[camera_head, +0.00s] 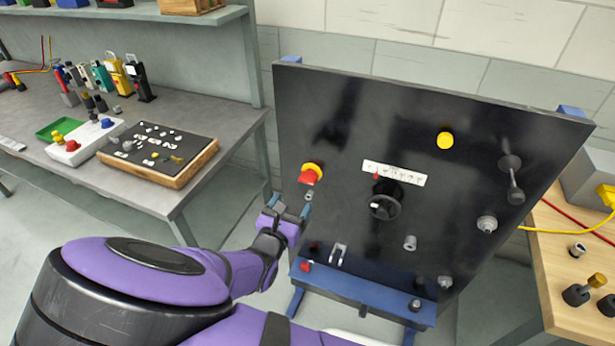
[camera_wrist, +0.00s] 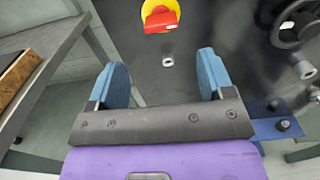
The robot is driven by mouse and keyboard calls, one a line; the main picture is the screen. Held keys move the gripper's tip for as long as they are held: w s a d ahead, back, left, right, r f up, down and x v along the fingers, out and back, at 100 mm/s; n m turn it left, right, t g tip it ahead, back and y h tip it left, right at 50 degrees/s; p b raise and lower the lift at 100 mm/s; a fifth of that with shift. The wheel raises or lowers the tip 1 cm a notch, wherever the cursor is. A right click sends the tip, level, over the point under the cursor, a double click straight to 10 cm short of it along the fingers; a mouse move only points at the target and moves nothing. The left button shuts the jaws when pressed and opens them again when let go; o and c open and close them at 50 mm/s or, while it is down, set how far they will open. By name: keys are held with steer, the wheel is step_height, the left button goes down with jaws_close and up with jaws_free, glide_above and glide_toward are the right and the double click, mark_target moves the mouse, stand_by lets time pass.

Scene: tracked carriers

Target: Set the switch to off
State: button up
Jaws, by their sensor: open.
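A red rotary switch handle on a yellow round base (camera_head: 313,171) is mounted on the left side of the black upright panel (camera_head: 340,110). In the wrist view the red and yellow switch (camera_wrist: 160,17) is at the top, ahead of my gripper. My gripper (camera_head: 289,208) is left of and below the switch, apart from it. In the wrist view my gripper (camera_wrist: 168,75) has its two blue fingers spread wide with nothing between them. I cannot read any position marks by the switch.
The panel also bears a black handwheel (camera_head: 385,203), a yellow button (camera_head: 445,140), a lever (camera_head: 515,185) and several small knobs. A blue ledge (camera_head: 360,289) runs along its bottom. A grey workbench (camera_head: 200,115) stands left, a wooden table (camera_head: 560,260) right.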

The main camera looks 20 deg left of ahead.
mark_target(306, 182)
steer(key=w, duration=1)
steer(key=shift+d, duration=0.4)
steer(key=c, duration=0.9)
